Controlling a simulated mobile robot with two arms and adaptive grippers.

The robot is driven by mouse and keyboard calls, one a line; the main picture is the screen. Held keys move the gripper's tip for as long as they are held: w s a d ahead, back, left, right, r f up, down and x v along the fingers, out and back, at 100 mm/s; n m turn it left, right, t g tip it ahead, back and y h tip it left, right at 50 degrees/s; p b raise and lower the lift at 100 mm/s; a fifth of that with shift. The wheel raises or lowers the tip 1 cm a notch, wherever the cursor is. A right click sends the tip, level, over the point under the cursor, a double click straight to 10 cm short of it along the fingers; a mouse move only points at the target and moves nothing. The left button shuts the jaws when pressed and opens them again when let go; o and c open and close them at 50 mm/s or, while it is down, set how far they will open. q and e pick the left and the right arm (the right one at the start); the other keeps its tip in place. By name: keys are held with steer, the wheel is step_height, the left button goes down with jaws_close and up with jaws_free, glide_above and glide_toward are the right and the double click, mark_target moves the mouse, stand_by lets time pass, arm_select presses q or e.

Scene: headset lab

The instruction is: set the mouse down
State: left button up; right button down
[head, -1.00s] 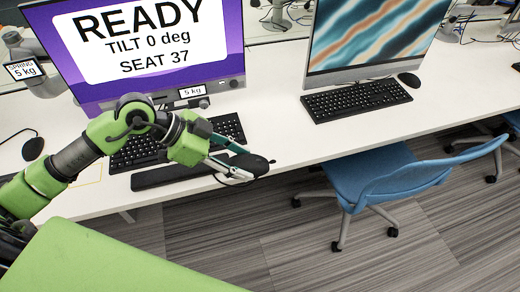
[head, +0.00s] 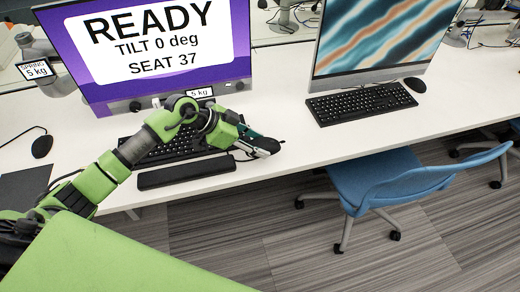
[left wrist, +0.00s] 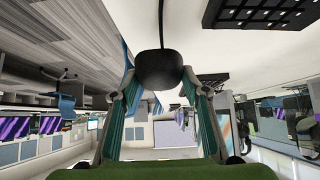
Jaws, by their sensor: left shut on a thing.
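A dark mouse (head: 269,145) is in my left gripper (head: 258,146), over the white desk to the right of the near keyboard (head: 172,149). The left wrist view shows the black mouse (left wrist: 161,70) pinched between the two teal-lined fingers of that gripper (left wrist: 161,84), with a cable running from its far end. I cannot tell whether the mouse touches the desk (head: 295,148). My right gripper is not in view.
A monitor reading READY (head: 150,50) stands behind the near keyboard, with a black wrist rest (head: 186,172) in front. Another mouse (head: 42,146) and a dark pad (head: 24,187) lie left. A second keyboard (head: 361,102) and mouse (head: 415,84) are right. A blue chair (head: 385,182) stands in front.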

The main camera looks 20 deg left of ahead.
arm_select(q)
steer(key=shift+w+d+f, duration=0.1)
steer(key=shift+w+f, duration=0.8)
steer(key=shift+f, duration=1.75)
steer(key=o, duration=1.1)
steer(key=shift+f, duration=0.1)
steer(key=v, duration=1.2)
